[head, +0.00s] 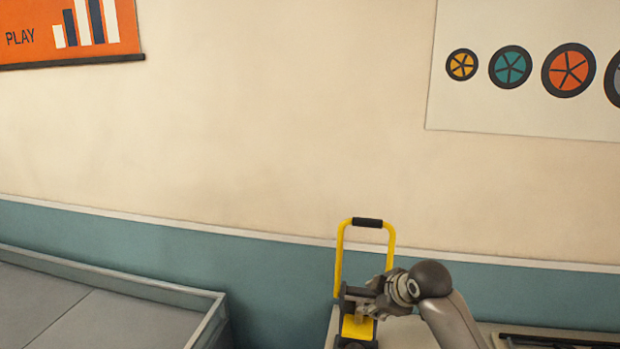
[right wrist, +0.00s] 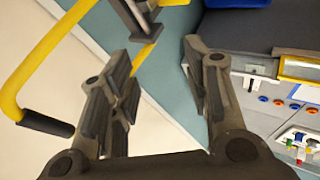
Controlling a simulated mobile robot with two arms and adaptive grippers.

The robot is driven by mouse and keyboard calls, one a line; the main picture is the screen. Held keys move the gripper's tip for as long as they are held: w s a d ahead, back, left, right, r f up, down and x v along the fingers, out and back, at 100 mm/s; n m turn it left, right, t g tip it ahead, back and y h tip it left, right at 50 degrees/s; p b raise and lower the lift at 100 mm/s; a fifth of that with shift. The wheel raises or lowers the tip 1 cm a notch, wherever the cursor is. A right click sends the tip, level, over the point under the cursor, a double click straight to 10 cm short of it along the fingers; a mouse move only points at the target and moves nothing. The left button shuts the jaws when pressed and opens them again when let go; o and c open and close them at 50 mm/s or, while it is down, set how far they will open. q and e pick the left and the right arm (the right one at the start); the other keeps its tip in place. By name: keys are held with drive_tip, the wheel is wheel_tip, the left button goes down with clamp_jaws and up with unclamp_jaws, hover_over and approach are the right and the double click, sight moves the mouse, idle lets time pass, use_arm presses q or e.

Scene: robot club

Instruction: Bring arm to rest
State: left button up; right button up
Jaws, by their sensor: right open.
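My right gripper (head: 358,303) is at the lower middle of the head view, in front of the lower part of a yellow frame (head: 391,238) with a black grip. In the right wrist view its two fingers (right wrist: 158,52) stand well apart, with nothing held between them. The yellow frame also shows in that view (right wrist: 62,50), past the left finger. I cannot tell whether the gripper touches it. My right arm comes in from the lower right. My left gripper is not in view.
A grey-walled platform (head: 110,279) is at the lower left. A pale worktop (head: 400,333) lies under the right gripper, with a dark object (head: 560,340) at its right. In the right wrist view, a panel with coloured buttons (right wrist: 278,102) is at the right.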

drive_tip(key=s+f+m+g, duration=0.1)
drive_tip(key=s+f+m, duration=0.2)
drive_tip(key=s+f, duration=0.65)
drive_tip(key=s+f+m+g, duration=0.1)
drive_tip(key=s+f+m, duration=0.35)
drive_tip(key=s, duration=0.85)
drive_tip(key=s+d+f+m+g+h, duration=0.1)
drive_tip(key=s+d+m, duration=0.1)
drive_tip(key=s, duration=0.7)
drive_tip(key=s+d+f+m+g+h, duration=0.1)
drive_tip(key=s+d+m, duration=0.15)
drive_tip(key=s, duration=0.75)
wheel_tip(320, 180, down, 32)
drive_tip(key=s+f+g+b, duration=0.1)
drive_tip(key=g+b, duration=0.1)
drive_tip(key=b, duration=0.4)
drive_tip(key=s+d+f+b, duration=0.1)
drive_tip(key=s+f+b, duration=0.1)
drive_tip(key=s+f, duration=0.6)
drive_tip(key=s+d+f+g+b, duration=0.1)
drive_tip(key=s+f+b, duration=0.2)
drive_tip(key=s+f, duration=0.6)
wheel_tip(320, 180, down, 4)
drive_tip(key=shift+d+r+h, duration=0.25)
drive_tip(key=shift+d+h, duration=0.05)
drive_tip(key=shift+d, duration=0.05)
